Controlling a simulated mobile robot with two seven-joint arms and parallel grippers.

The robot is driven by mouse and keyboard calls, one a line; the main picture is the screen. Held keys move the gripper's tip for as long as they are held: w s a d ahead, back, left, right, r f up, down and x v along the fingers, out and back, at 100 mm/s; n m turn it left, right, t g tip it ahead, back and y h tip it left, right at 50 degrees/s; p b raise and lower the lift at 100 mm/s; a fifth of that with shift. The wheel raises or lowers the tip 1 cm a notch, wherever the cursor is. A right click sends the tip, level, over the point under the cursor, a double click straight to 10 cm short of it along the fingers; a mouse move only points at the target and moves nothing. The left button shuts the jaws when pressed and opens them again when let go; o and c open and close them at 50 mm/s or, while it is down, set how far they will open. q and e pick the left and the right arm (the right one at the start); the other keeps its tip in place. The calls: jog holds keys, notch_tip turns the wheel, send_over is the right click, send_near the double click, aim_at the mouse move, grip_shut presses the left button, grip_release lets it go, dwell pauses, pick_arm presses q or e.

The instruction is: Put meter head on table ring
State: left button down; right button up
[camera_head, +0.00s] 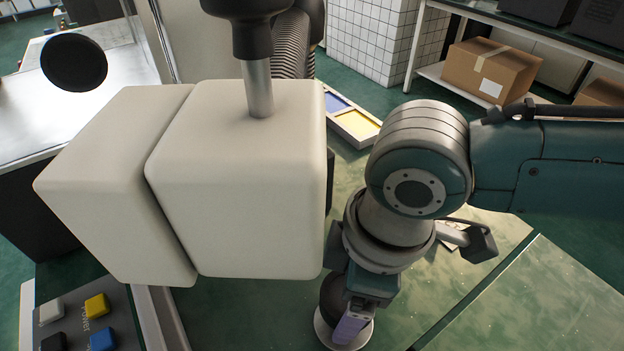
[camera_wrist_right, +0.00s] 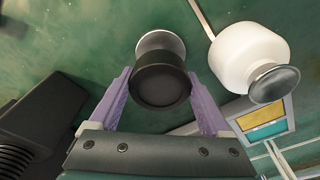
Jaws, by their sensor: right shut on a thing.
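My right gripper (camera_head: 346,318) points down at the lower middle of the head view, with one purple finger showing. In the right wrist view its two purple fingers (camera_wrist_right: 160,78) are shut on the meter head (camera_wrist_right: 162,84), a dark round body with a pale disc at its far end. In the head view the meter head (camera_head: 331,297) is partly hidden by the gripper, and its pale rim shows below. A flat black disc (camera_head: 73,62) shows over the white table at upper left; I cannot tell whether it is the table ring. My left gripper is not in view.
A white table (camera_head: 120,75) stands at the left. A panel with coloured buttons (camera_head: 85,325) is at lower left. A tray with blue and yellow parts (camera_head: 352,122) lies behind. A cardboard box (camera_head: 492,72) sits on a shelf at upper right. Large pale blocks hide the middle.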

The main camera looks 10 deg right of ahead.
grip_shut()
jog(key=shift+r, duration=0.15)
dwell(0.4)
